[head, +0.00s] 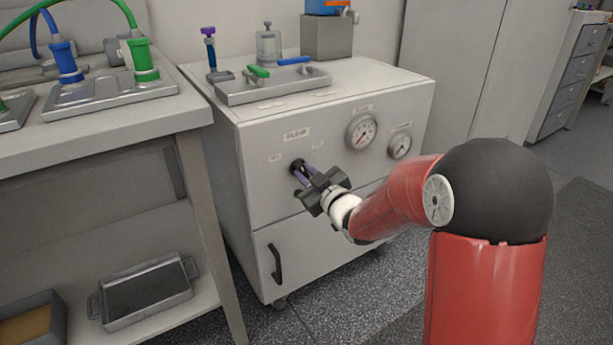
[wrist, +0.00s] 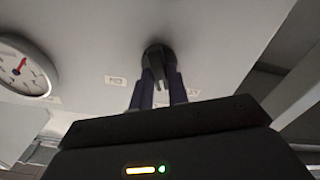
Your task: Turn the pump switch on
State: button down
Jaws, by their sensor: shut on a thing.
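The pump switch (head: 296,164) is a dark round knob on the front panel of the grey-white cabinet, below a PUMP label (head: 297,134). It also shows in the wrist view (wrist: 157,58), with small labels on either side. My gripper (head: 300,173) reaches the panel from the front right, and its purple fingers are shut on the switch. In the wrist view the fingers (wrist: 158,85) lie on both sides of the knob's grip. The fingers partly hide the knob, so I cannot tell its exact setting.
Two dial gauges, one larger (head: 361,132) and one smaller (head: 400,145), sit right of the switch on the cabinet (head: 262,205). A door handle (head: 276,263) is below. A bench (head: 105,124) with blue and green hoses stands at the left. The floor in front is clear.

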jog(key=m+b, duration=0.1)
jog(key=m, duration=0.4)
jog(key=shift+d, duration=0.1)
jog(key=m+p, duration=0.1)
jog(key=m, duration=0.4)
jog(key=shift+w+d+m, duration=0.1)
jog(key=shift+m, duration=0.2)
jog(key=shift+f, duration=0.1)
jog(key=c, duration=1.4)
grip_release()
jog(key=shift+o, duration=0.2)
jog(key=v, duration=0.7)
jog(key=shift+s+d, duration=0.25)
jog(key=shift+s, duration=0.1)
